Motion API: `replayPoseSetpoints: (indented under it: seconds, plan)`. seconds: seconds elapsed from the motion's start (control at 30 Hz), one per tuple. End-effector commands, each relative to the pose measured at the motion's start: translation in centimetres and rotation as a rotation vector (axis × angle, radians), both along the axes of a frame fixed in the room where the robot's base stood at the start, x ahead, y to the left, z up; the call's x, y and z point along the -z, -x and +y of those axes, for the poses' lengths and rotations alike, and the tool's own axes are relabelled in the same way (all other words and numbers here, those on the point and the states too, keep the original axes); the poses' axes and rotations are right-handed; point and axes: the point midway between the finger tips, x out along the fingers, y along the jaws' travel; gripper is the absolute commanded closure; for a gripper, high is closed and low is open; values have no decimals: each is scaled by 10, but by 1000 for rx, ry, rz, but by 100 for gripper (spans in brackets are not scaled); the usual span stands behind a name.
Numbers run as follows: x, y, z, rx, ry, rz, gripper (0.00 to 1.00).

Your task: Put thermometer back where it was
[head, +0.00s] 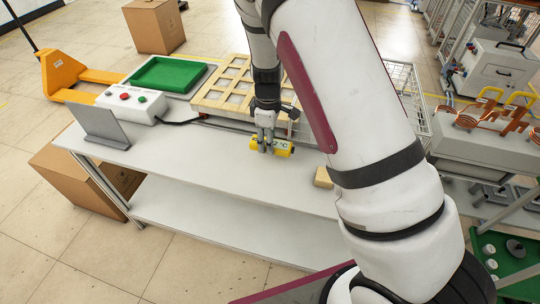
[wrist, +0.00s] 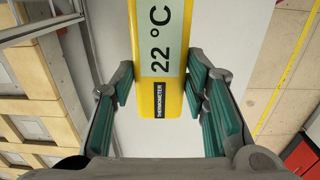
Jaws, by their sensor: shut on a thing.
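The thermometer (head: 284,150) is a yellow bar with a pale display, on or just above the middle of the grey table (head: 215,165). My gripper (head: 264,147) points down over it and is shut on it. In the wrist view the thermometer (wrist: 163,60) lies between the green-padded fingers of my gripper (wrist: 161,88). Its display reads 22 °C, and its end bears a THERMOMETER label. Its far end is cut off in that view. I cannot tell whether its underside touches the table.
Behind are a wooden compartment tray (head: 206,101), a green tray (head: 150,84) and a button box (head: 127,105). A grey stand (head: 100,128) is at the left, and a small wooden block (head: 323,178) at the right. The table's front is mostly clear; my arm hides its right end.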

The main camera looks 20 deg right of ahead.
Motion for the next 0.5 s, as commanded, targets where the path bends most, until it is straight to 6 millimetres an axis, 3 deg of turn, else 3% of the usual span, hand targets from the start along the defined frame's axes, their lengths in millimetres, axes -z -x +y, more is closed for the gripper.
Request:
replayPoseSetpoints:
  seconds: [0.5]
  plan:
    - [58,0,0,2,0,0,91]
